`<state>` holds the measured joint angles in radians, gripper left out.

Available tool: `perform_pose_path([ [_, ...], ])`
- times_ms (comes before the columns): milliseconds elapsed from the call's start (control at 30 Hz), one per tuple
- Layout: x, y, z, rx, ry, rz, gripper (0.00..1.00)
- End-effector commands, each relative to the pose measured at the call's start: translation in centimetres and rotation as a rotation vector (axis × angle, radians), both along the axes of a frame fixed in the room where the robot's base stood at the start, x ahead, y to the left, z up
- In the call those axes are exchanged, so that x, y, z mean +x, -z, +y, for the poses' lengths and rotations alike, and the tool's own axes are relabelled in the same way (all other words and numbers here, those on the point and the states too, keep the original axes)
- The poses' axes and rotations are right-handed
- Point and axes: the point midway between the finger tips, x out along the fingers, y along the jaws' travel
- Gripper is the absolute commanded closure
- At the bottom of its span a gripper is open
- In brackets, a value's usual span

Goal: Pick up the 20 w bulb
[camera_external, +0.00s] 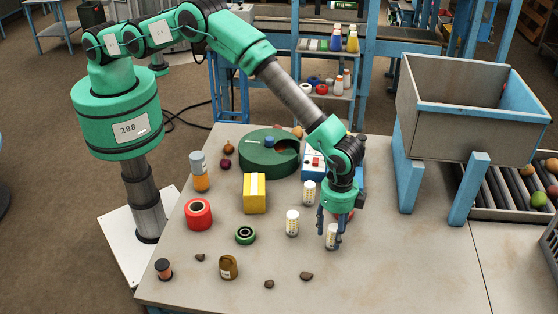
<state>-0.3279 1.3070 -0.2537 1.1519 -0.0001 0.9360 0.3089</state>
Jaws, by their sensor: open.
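Three small white bulbs with pale yellowish markings stand upright on the table. One bulb (331,238) is at my gripper, another bulb (292,223) stands to its left, and a third bulb (309,192) stands farther back. Their labels are too small to read, so I cannot tell which is the 20 w one. My gripper (331,230) points down and is open, with its blue fingers beside the front right bulb. I cannot tell whether the fingers touch it. The arm's end hides part of the table behind it.
A round green device (262,155) and a blue box (313,167) stand behind. A large grey bin (455,135) stands right. The front right tabletop is clear.

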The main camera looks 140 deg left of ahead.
Motion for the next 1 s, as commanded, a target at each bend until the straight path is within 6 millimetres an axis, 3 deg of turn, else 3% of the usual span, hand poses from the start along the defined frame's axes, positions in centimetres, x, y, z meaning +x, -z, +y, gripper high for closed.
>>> perform_pose_path([
  [467,0.00,-0.01,0.00,0.000,0.000,0.000,0.49],
  [700,0.00,-0.02,0.00,0.000,0.000,0.000,0.97],
  [1000,0.01,-0.05,0.00,0.000,0.000,0.000,0.98],
])
